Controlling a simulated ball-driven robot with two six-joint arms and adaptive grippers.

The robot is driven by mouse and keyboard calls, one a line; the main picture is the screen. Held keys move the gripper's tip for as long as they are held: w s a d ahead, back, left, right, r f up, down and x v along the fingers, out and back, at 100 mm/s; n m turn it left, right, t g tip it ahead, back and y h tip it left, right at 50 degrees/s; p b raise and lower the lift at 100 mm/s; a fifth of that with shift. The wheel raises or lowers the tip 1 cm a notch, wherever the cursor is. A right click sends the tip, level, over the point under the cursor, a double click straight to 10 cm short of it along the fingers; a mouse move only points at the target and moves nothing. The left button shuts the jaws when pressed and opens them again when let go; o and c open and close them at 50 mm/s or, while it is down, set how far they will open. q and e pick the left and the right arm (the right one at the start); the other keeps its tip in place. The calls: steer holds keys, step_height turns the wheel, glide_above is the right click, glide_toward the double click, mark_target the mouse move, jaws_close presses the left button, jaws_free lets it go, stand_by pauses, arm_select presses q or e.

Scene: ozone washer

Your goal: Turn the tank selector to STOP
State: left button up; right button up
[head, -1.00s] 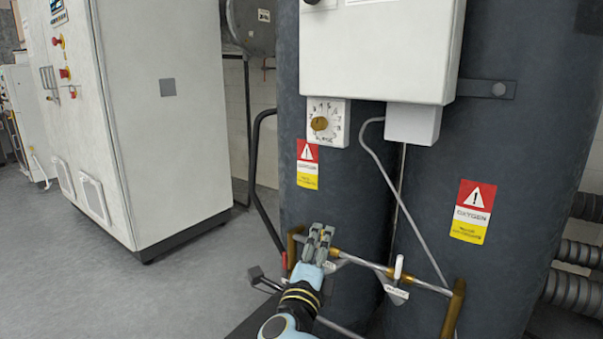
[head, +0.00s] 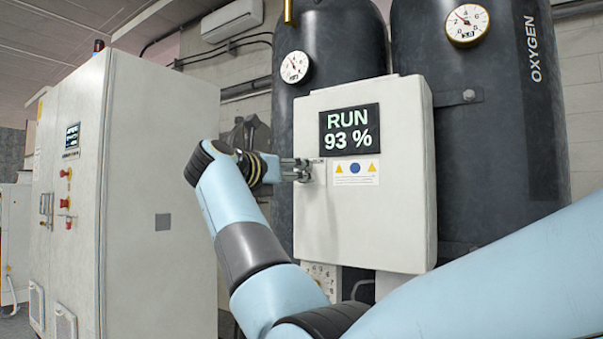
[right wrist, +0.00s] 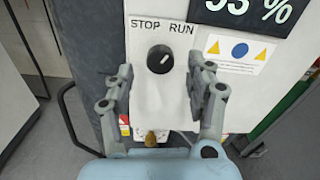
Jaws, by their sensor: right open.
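The tank selector (right wrist: 159,59) is a round black knob on a white plate, with STOP printed at upper left and RUN at upper right. Its white mark slants up and right, toward RUN. My right gripper (right wrist: 160,70) is open, one finger on each side of the knob and apart from it. In the head view my right gripper (head: 302,170) is at the left edge of the white control box (head: 385,220) and hides the knob. The box's display (head: 349,130) reads RUN 93 %. My left gripper is not in view.
Dark oxygen tanks (head: 480,150) stand behind the box, with gauges (head: 467,24) on them. A tall white cabinet (head: 160,185) stands at the left. A brass dial knob (right wrist: 151,137) is below the selector. My right arm crosses the lower head view.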

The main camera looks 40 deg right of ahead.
steer(key=shift+x, duration=1.95)
jaws_close()
